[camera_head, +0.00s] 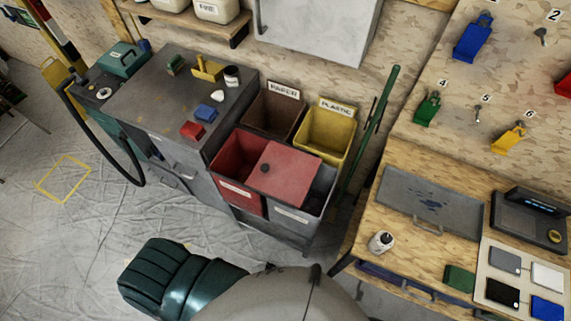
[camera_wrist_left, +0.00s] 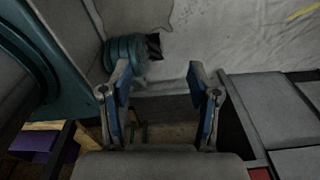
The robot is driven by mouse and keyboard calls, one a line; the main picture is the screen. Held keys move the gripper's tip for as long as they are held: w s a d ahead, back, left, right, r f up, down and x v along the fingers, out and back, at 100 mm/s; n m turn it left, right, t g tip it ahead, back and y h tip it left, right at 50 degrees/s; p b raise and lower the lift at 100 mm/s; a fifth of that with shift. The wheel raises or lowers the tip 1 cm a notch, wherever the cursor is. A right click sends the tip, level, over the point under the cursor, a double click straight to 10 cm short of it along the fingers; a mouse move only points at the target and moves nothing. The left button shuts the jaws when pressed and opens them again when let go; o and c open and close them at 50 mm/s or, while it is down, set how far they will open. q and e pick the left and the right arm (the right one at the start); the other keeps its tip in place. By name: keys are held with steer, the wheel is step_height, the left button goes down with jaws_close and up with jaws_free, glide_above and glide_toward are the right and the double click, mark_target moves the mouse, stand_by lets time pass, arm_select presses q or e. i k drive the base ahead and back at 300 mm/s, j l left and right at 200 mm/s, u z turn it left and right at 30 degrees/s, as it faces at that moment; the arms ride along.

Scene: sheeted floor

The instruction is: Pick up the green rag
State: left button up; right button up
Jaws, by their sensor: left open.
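In the head view a small dark green block-like thing (camera_head: 460,278) lies near the front of the wooden table at the right. Another small green thing (camera_head: 175,65) stands at the back of the grey workbench. I cannot tell for certain which is the green rag. My left gripper (camera_wrist_left: 160,78) shows in the wrist view, its two blue-padded fingers apart with nothing between them. No green rag can be made out in that view. Neither gripper shows in the head view.
The grey workbench (camera_head: 150,95) carries red, blue and yellow items. Open bins, including a yellow one (camera_head: 329,131), stand beside it.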

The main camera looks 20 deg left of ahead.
mark_target(460, 280)
steer(key=z, duration=1.9)
